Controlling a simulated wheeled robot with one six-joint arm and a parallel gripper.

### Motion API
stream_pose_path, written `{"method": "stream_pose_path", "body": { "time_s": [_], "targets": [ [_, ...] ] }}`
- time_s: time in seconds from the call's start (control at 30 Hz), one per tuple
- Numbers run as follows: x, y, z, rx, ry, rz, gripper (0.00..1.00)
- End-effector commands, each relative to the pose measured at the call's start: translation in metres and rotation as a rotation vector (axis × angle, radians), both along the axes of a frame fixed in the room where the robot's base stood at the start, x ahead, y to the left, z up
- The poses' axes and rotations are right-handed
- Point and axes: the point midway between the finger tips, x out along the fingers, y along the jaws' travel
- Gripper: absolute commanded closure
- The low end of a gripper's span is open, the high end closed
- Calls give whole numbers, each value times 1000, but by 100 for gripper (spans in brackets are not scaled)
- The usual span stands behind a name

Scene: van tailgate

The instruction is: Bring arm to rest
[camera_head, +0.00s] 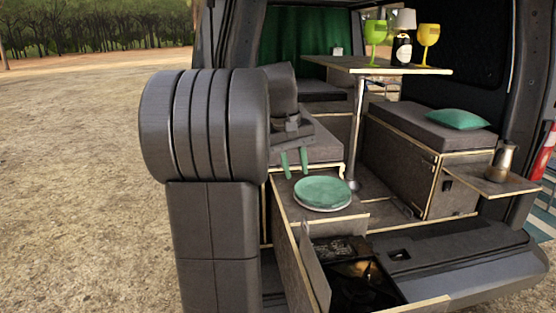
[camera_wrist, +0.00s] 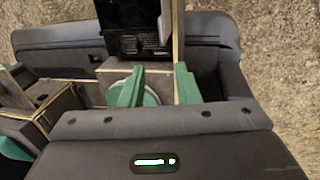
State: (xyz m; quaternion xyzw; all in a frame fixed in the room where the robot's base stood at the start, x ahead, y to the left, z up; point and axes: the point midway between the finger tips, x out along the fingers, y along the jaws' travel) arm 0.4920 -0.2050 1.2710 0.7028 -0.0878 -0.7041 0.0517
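My gripper (camera_head: 294,163) hangs above and a little behind the green plate in the head view, its two green fingers pointing down and spread apart. In the wrist view my gripper (camera_wrist: 160,86) is open, with nothing held between its fingers. The green plate (camera_head: 322,192) lies flat on the tailgate-side counter, apart from the fingers. In the wrist view the plate (camera_wrist: 150,99) is partly hidden behind the left finger. My dark arm covers part of the van's left side in the head view.
A round-legged table (camera_head: 435,71) holds two goblets, a bottle and a lamp. A metal moka pot (camera_head: 502,160) stands on a side shelf. Gravel ground (camera_head: 80,190) is free at left.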

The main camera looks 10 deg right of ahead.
Motion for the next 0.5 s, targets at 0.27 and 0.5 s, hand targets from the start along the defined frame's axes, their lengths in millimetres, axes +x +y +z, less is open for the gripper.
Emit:
{"method": "stream_pose_path", "body": {
  "time_s": [0.27, 0.5],
  "targets": [
    [-1, -7, -35, 1, 6, -1, 71],
    [-2, -16, -83, 2, 7, -1, 71]
  ]
}}
